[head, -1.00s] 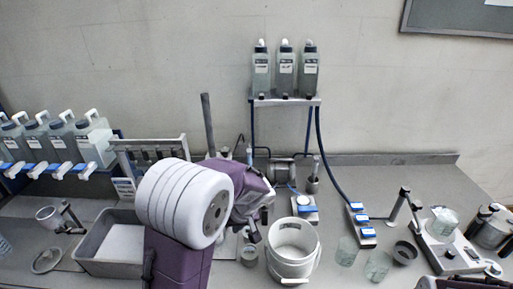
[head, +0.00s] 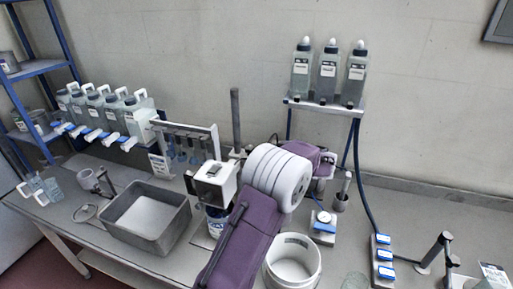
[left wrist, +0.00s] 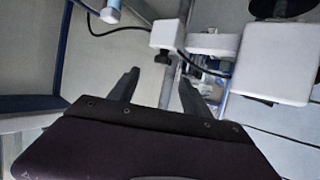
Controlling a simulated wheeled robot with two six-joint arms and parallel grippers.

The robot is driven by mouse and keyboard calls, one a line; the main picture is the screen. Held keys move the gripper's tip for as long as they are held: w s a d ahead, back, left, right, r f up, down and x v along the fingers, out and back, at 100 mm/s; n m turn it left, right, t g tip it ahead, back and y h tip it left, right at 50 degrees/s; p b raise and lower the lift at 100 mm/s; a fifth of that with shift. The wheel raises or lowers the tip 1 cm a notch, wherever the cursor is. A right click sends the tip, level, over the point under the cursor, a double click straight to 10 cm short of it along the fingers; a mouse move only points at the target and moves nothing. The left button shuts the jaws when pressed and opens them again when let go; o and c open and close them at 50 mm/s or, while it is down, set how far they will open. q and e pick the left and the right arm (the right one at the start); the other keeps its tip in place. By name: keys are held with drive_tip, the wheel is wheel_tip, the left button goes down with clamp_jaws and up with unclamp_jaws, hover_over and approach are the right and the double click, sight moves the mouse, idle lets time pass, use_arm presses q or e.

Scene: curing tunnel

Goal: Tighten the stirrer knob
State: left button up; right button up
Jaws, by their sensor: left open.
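The stirrer is a white box-shaped head (head: 213,183) near the middle of the bench in the head view, beside a dark upright rod (head: 236,120). In the left wrist view its white body (left wrist: 275,62) is at the upper right, with a white arm reaching left to the grey rod (left wrist: 170,88). A small black knob (left wrist: 162,57) shows at that clamp. My left gripper (left wrist: 157,88) is open and empty, its fingers pointing towards the rod and knob, with the knob between and beyond the tips. In the head view my left arm hides its gripper. My right gripper is not in view.
A grey tub (head: 146,214) stands left of the stirrer and a white bucket (head: 292,262) to its right. A shelf (head: 322,106) holds three bottles. Several jugs (head: 137,118) line the back left. A blue hose (head: 361,190) hangs at the right. Black cables show near the knob.

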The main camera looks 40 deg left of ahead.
sight(251, 148)
use_arm(q)
drive_tip(key=p+x, duration=0.3)
drive_tip(key=x, duration=0.5)
drive_tip(key=shift+a, duration=0.25)
drive_tip(key=shift+a+f, duration=0.1)
drive_tip(key=shift+f, duration=0.05)
drive_tip(key=shift+s, duration=0.1)
drive_tip(key=shift+c, duration=0.3)
